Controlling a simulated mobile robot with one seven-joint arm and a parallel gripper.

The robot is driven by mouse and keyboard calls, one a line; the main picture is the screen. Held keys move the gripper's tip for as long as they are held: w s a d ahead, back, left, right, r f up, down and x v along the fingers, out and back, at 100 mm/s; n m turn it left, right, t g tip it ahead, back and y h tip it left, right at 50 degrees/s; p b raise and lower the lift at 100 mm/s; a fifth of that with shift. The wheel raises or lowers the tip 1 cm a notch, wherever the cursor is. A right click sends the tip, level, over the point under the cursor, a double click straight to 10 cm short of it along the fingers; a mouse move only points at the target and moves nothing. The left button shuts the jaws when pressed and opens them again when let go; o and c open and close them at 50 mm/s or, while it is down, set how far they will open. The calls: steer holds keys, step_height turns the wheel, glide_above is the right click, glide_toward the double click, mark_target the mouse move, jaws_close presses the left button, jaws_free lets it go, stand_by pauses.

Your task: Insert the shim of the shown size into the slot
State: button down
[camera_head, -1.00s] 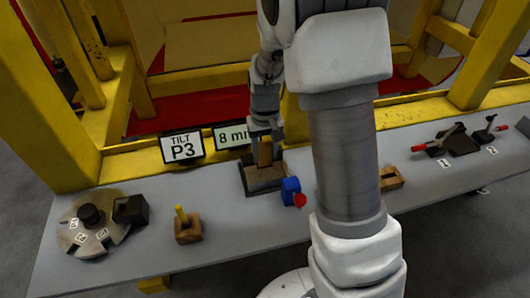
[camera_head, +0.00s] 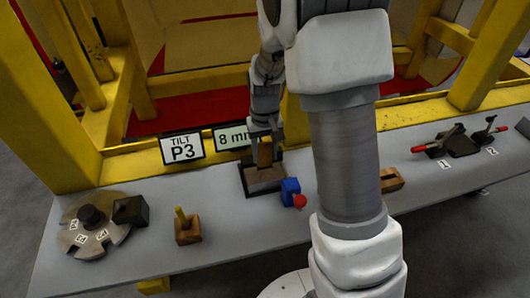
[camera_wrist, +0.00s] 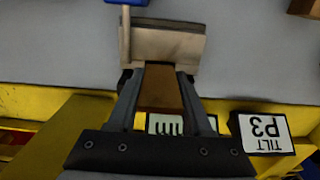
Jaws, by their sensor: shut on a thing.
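The brown shim (camera_head: 265,155) is upright between the fingers of my gripper (camera_head: 264,140). In the wrist view the shim (camera_wrist: 160,90) fills the gap between the two fingertips of my gripper (camera_wrist: 160,74), which is shut on it. The metal slot block (camera_head: 266,186) lies on the bench directly below; it also shows just beyond the fingertips in the wrist view (camera_wrist: 168,45). The shim's lower end meets the block's outline; I cannot tell whether it is inside the slot. The size sign (camera_head: 230,137) reads "8 mm", its right end hidden by my arm.
A blue clamp with a red knob (camera_head: 291,190) stands close to the block's right. A "TILT P3" sign (camera_head: 181,148) stands behind. A wooden holder (camera_head: 187,232), a round disc (camera_head: 92,238) and a black block (camera_head: 130,209) are left. Red-handled levers (camera_head: 452,142) are right.

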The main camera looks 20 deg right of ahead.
steer(key=shift+f+b, duration=1.15)
steer(key=shift+f, duration=0.35)
stand_by(0.4)
steer(key=shift+c, duration=1.2)
jaws_free()
steer(key=shift+r, duration=0.1)
step_height(320, 180, up, 16)
steer(key=shift+r+p, duration=0.1)
steer(key=shift+p, duration=0.45)
steer(key=shift+a+r, duration=0.1)
steer(key=shift+r, duration=0.5)
